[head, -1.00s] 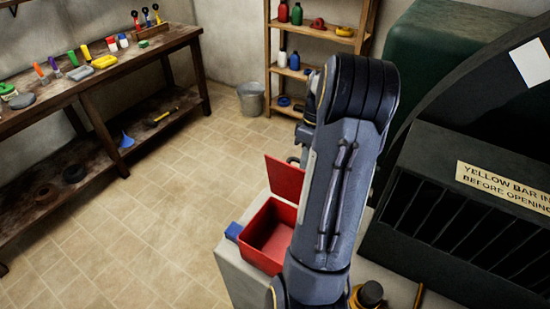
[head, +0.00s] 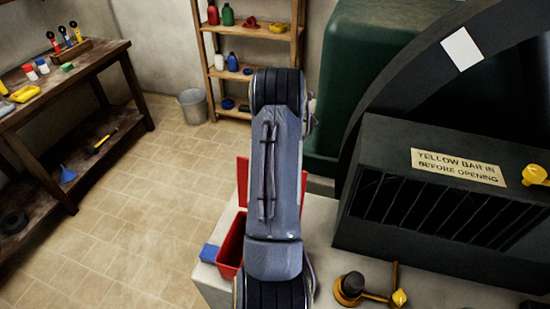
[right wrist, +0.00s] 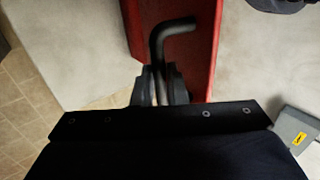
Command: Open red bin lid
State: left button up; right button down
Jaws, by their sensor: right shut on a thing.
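The red bin (head: 230,246) stands on a pale worktop, mostly hidden behind my arm. In the right wrist view a red panel, which looks like the lid (right wrist: 203,55), carries a bent black handle (right wrist: 168,35). My right gripper (right wrist: 160,82) is shut on the lower part of that handle. In the head view the arm hides this gripper. My left gripper is in neither current view.
A blue block (head: 209,253) sits beside the bin at the worktop's left edge. A dark slatted housing (head: 440,200) with a yellow-bar sign stands to the right. A brass-and-black fitting (head: 352,287) lies in front of it. A workbench (head: 100,75) and shelf (head: 250,95) stand behind.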

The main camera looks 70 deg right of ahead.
jog(key=shift+a+f, duration=0.15)
jog(key=shift+f, duration=0.2)
jog(key=c, duration=1.5)
grip_release()
jog(key=shift+w, duration=0.1)
jog(key=shift+o, duration=0.2)
jog(key=shift+r, duration=0.2)
jog(key=b+v, duration=0.1)
jog(key=v, duration=0.6)
jog(key=shift+d+r, duration=0.25)
jog(key=shift+d, duration=0.05)
